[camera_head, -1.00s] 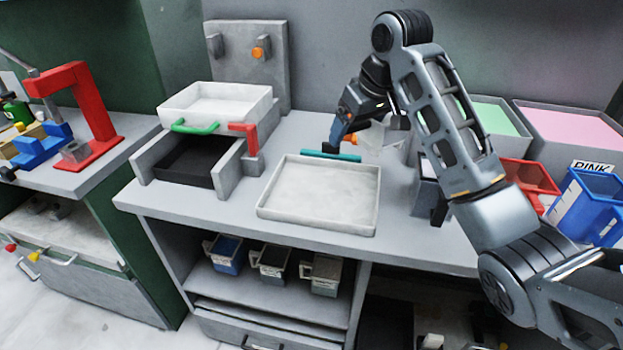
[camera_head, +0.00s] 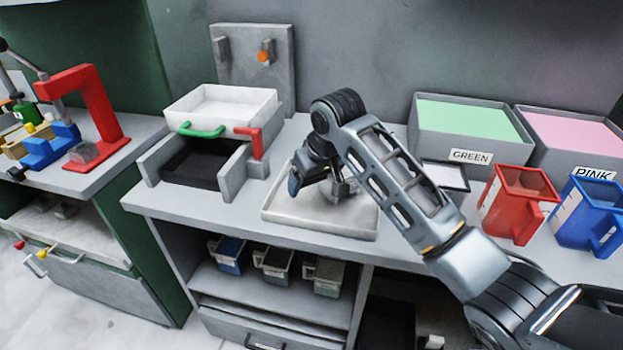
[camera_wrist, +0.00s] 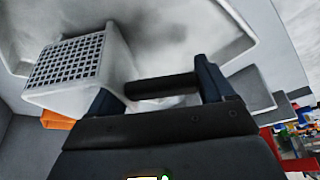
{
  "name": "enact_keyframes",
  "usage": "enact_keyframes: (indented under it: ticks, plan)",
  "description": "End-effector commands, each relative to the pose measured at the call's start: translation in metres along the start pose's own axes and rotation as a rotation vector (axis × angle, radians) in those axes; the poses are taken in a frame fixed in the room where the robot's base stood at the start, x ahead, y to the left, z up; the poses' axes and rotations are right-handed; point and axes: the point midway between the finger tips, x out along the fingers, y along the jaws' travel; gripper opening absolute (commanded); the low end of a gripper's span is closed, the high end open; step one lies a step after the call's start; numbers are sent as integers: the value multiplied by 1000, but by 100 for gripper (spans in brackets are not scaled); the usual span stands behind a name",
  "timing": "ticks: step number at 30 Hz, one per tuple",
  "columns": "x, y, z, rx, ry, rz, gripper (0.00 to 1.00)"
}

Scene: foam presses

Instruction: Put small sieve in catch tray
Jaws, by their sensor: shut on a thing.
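The catch tray (camera_head: 285,215) is a shallow white tray on the middle bench. Whether the sieve touches the tray floor is hidden.
A white drawer-like tray (camera_head: 222,105) with a green handle sits on a grey stand to the left. A red container (camera_head: 520,200) and a blue container (camera_head: 592,210) stand at the right. Behind them are the green-topped bin (camera_head: 465,120) and a pink-topped bin (camera_head: 575,135).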

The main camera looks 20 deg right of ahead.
Motion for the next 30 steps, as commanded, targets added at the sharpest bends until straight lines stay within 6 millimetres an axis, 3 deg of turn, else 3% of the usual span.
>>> enact_keyframes:
  ticks: [9, 10, 15, 24, 30]
  plan:
    - [2, 0, 0, -1, 1, 0, 40]
    - [2, 0, 0, -1, 1, 0, 84]
    - [1, 0, 0, -1, 1, 0, 100]
    - [-2, 0, -1, -1, 2, 0, 100]
    - [-28, 0, -1, -1, 4, -1, 100]
